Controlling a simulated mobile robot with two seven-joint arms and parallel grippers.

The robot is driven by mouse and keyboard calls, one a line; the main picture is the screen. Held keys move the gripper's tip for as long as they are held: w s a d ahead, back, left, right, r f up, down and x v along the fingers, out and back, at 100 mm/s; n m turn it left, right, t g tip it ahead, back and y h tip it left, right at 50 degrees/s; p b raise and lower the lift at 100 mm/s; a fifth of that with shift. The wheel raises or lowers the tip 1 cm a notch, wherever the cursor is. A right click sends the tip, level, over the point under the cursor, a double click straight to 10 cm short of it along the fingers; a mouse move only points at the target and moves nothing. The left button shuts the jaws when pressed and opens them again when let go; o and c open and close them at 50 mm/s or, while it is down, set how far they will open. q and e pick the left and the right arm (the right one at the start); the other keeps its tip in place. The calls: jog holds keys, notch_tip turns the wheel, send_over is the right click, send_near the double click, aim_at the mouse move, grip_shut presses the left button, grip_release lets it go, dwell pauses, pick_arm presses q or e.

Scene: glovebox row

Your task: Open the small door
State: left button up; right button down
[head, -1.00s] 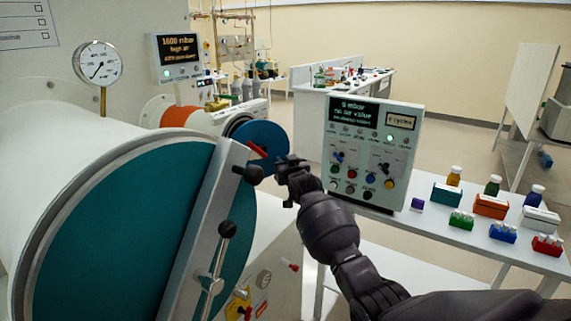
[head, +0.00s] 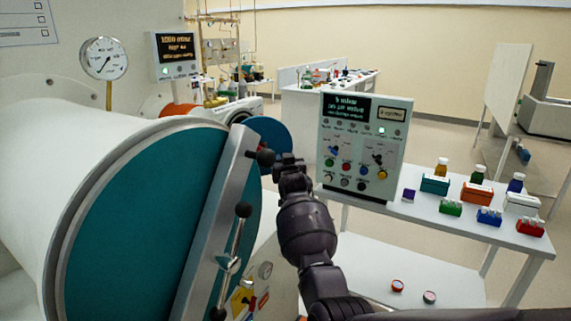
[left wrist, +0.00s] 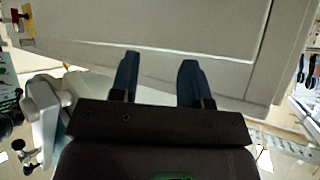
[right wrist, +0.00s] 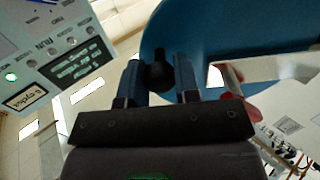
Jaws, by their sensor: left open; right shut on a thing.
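The small door is a blue disc (head: 270,133) behind the large teal door in the head view, and it fills the upper right of the right wrist view (right wrist: 220,30). My right gripper (head: 276,160) is at its front. Its fingers (right wrist: 158,72) are shut on a black knob (right wrist: 158,78) in front of the disc. A red lever end (right wrist: 235,80) and a pale bar (right wrist: 275,68) show beside it. The head view cannot settle whether the door stands ajar. My left gripper (left wrist: 158,75) is open and empty before a pale panel, outside the head view.
The large teal door (head: 140,220) with its metal bar (head: 215,225) and black-tipped handle stands close on the left. A control box (head: 365,145) and several bottles and racks are on a white table (head: 420,215) at right. Floor beyond is open.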

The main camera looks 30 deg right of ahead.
pick_arm(q)
jog(key=shift+s+a+f, duration=0.15)
jog(key=shift+a+f, duration=0.05)
pick_arm(e)
jog(key=shift+s+a+r, duration=0.1)
jog(key=shift+s, duration=0.05)
dwell(0.3)
pick_arm(q)
jog(key=shift+s, duration=0.1)
pick_arm(e)
jog(key=c, duration=0.9)
grip_release()
jog(key=shift+o, duration=0.2)
jog(key=shift+s, duration=0.15)
